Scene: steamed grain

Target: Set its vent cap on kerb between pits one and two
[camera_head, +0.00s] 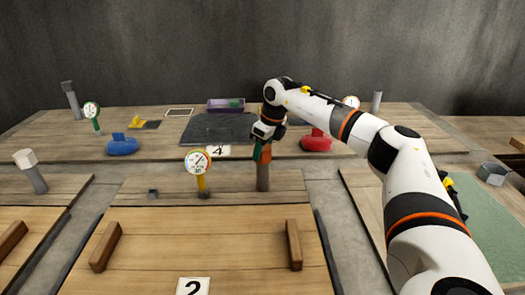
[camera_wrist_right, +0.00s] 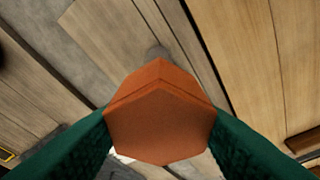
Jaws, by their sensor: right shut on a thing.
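My right gripper (camera_head: 262,150) is shut on an orange six-sided vent cap (camera_head: 266,154), which fills the middle of the right wrist view (camera_wrist_right: 160,120) between two dark green fingers. The cap is at the top of a brown-grey vent pipe (camera_head: 263,178) at the back of the pit marked 2. I cannot tell whether it still touches the pipe. Grey kerb strips run along the left (camera_head: 62,245) and right (camera_head: 345,240) sides of pit two's wooden cover (camera_head: 200,250). Which of them borders pit one cannot be told. My left gripper is not in view.
A yellow-post dial gauge (camera_head: 199,168) stands left of the pipe. A small dark block (camera_head: 153,193) lies farther left. Wooden bars (camera_head: 294,245) lie on the cover. Behind are a red lidded thing (camera_head: 316,143) and a blue one (camera_head: 122,146). A white-capped pipe (camera_head: 28,165) stands left.

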